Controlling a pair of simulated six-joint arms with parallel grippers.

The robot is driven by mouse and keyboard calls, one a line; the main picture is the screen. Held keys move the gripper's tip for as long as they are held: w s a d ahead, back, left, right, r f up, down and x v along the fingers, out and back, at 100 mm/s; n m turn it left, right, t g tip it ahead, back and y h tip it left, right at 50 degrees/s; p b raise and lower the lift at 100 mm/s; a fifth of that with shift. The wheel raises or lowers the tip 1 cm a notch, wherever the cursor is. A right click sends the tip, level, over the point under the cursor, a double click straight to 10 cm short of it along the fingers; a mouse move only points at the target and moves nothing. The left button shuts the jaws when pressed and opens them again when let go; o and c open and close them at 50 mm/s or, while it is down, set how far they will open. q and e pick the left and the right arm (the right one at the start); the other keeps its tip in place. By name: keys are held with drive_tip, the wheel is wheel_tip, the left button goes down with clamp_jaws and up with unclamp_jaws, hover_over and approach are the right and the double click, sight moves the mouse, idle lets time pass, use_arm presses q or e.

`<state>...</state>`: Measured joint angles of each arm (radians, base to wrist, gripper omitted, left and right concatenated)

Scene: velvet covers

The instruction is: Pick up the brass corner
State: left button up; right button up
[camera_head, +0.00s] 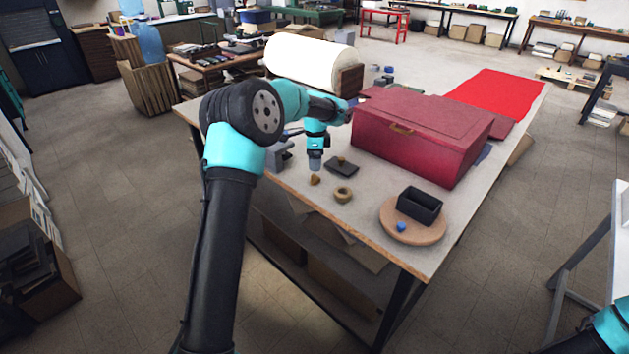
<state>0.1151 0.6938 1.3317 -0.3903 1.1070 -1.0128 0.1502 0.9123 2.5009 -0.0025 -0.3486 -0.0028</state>
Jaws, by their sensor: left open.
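A small brass-coloured piece (314,180), which looks like the brass corner, lies on the workbench near its front left edge. My left gripper (315,167) points down just above it, and they look close. The gripper is open; its fingers are small, and I cannot tell whether they touch the piece. My right gripper is out of view; only a bit of my right arm shows at the bottom right.
A brass-coloured ring (342,195) and a dark block (342,167) lie close by. A large dark red box (420,140) stands behind. A round wooden board (412,234) holds a black tray (420,205) and a blue item (401,227). A white roll (310,62) lies farther back.

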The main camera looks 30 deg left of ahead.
sight(313, 178)
use_arm(q)
drive_tip(key=shift+f, duration=1.1)
drive_tip(key=shift+f, duration=0.1)
drive_tip(key=f, duration=0.2)
drive_tip(key=s+f, duration=0.1)
drive_tip(key=f, duration=0.1)
drive_tip(key=shift+a, duration=0.1)
drive_tip(key=shift+f, duration=0.5)
drive_tip(key=shift+c, duration=0.5)
drive_tip(key=c, duration=0.9)
